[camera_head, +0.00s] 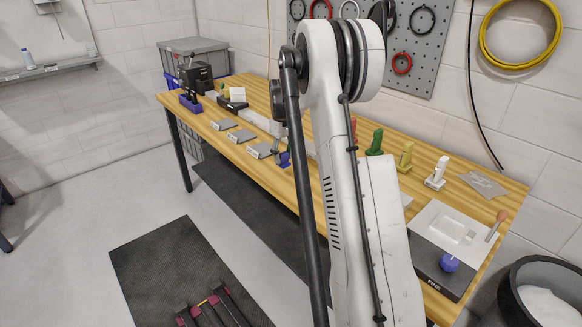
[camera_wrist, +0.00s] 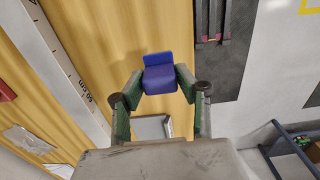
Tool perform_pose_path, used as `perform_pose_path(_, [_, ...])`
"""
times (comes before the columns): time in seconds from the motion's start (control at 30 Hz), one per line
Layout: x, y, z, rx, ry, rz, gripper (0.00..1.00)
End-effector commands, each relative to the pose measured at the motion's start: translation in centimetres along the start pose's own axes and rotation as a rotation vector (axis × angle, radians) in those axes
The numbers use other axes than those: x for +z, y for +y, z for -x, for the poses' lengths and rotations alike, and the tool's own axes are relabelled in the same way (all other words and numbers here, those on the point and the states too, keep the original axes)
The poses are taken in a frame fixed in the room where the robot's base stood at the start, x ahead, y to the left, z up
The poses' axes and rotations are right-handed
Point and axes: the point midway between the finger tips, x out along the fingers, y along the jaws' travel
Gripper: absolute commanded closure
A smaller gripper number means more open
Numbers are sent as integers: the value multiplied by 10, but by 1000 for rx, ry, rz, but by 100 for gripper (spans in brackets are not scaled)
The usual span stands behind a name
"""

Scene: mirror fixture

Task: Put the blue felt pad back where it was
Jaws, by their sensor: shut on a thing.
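The blue felt pad (camera_wrist: 160,77), an L-shaped blue piece with an upright back, is held between the fingertips of my gripper (camera_wrist: 160,84) in the wrist view. In the head view, a small blue patch (camera_head: 285,159) shows at my gripper by the table's front edge, mostly hidden by my arm. Similar upright pieces stand along the back of the table: a green one (camera_head: 375,142), a yellow one (camera_head: 405,157) and a white one (camera_head: 436,172). A red one is partly hidden behind my arm.
The wooden table (camera_head: 330,200) has several grey plates (camera_head: 241,136) along its front edge. A white scale strip (camera_wrist: 75,75) shows in the wrist view. My arm hides the table's middle.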

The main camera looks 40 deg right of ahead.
Motion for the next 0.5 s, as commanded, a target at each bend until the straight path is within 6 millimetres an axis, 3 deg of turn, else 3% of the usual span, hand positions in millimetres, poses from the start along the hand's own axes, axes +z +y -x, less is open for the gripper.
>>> perform_pose_path(0.2, [2, 32, -19, 0, 0, -2, 93])
perform_pose_path(0.5, [2, 38, -37, 0, 0, 0, 93])
